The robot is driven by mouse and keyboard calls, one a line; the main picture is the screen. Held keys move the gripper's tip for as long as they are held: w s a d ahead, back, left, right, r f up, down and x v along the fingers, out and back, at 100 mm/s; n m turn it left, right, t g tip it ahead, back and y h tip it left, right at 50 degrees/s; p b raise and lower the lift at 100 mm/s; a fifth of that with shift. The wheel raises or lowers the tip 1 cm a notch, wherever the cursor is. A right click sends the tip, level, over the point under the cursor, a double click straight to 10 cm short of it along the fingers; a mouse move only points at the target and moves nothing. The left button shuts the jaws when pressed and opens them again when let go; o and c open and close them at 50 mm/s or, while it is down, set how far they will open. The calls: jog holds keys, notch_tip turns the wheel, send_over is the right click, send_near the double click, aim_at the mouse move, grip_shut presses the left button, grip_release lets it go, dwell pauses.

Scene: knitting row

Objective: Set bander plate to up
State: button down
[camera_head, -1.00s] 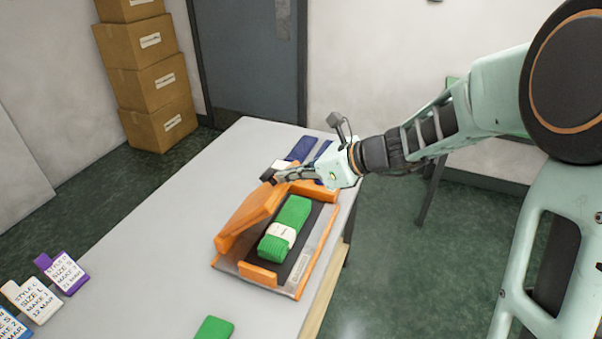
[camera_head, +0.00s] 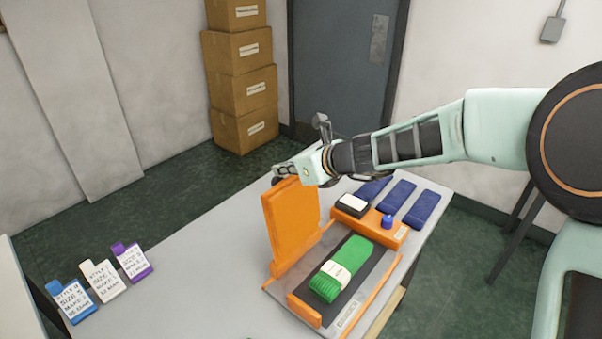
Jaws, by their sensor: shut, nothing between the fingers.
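The bander (camera_head: 345,314) stands on the table with its orange plate (camera_head: 291,227) standing nearly upright on its left side. A folded green knit with a white paper band (camera_head: 325,285) lies on the bander's dark bed (camera_head: 362,262). My gripper (camera_head: 280,177) is shut and empty at the top edge of the plate. It looks to be at or touching that edge, but I cannot tell if there is contact. The fingertips are partly hidden.
An orange block with a blue knob (camera_head: 387,221) and a white-topped black pad (camera_head: 353,206) sits behind the bed. Several dark blue folded knits (camera_head: 396,197) lie beyond it. Labelled cards (camera_head: 102,281) stand at left. Stacked cartons (camera_head: 242,85) are by the door (camera_head: 340,60).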

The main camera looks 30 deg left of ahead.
jog(key=shift+w+a+f, duration=0.1)
jog(key=shift+a+f, duration=0.1)
jog(key=shift+a, duration=0.5)
jog(key=shift+w+a+f, duration=0.15)
jog(key=shift+a, duration=0.55)
jog(key=shift+w+a+f, duration=0.1)
jog(key=shift+a+f, duration=0.1)
jog(key=shift+a, duration=0.5)
jog(key=r+p, duration=0.1)
jog(key=d+r+p, duration=0.1)
jog(key=r, duration=0.1)
jog(key=d+r+p, duration=0.1)
jog(key=p, duration=0.1)
jog(key=shift+s+d+r, duration=0.2)
jog(key=shift+s+r, duration=0.1)
jog(key=shift+s, duration=0.1)
notch_tip(320, 180, up, 8)
jog(key=a, duration=0.1)
jog(key=shift+s+a+r+p, duration=0.2)
jog(key=shift+p, duration=0.2)
